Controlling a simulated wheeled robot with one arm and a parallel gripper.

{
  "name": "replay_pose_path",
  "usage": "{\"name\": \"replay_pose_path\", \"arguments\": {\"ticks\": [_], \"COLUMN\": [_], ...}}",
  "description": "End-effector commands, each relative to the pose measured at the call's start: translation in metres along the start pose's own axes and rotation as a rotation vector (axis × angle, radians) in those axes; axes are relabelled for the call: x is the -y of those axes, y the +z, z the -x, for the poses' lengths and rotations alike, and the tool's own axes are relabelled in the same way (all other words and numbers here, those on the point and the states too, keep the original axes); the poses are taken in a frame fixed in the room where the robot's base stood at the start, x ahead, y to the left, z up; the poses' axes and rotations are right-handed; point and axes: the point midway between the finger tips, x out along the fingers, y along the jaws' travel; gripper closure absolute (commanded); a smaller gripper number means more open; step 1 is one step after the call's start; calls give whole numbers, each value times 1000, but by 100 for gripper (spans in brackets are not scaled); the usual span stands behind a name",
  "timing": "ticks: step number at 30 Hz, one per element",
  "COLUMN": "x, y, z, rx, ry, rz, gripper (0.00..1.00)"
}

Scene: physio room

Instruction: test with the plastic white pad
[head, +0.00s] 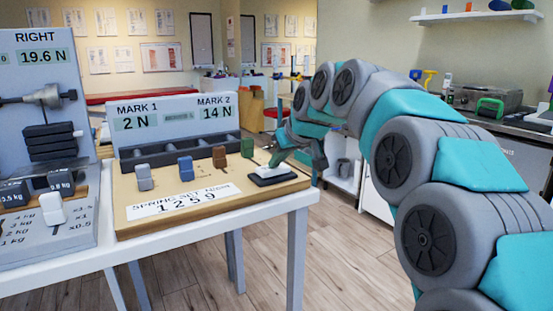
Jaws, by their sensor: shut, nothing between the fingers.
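The white pad (271,171) sits on a black base (284,178) at the right end of the wooden test board (125,210). The panel (195,102) behind the board reads MARK 1 2 N and MARK 2 14 N. Grey (144,179), blue (186,169), brown (219,157) and green (247,147) blocks stand on the board behind a white label reading 1 2 5 9.
A second rig at left has a panel (35,45) reading RIGHT 19.6 N, dark stacked weights (50,140) and a white block (52,209). A dark compartment tray (178,150) stands behind the blocks. The wooden floor (360,260) right of the table is clear.

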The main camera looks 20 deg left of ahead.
Motion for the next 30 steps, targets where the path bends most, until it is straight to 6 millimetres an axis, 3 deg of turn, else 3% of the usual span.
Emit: {"name": "replay_pose_path", "arguments": {"ticks": [4, 15, 21, 30], "x": [1, 1, 2, 2], "y": [-22, -20, -19, -19], "z": [34, 110, 129, 133], "rx": [-23, -32, -28, -28], "ry": [8, 9, 7, 7], "rz": [0, 1, 1, 0], "gripper": [100, 100, 100, 100]}}
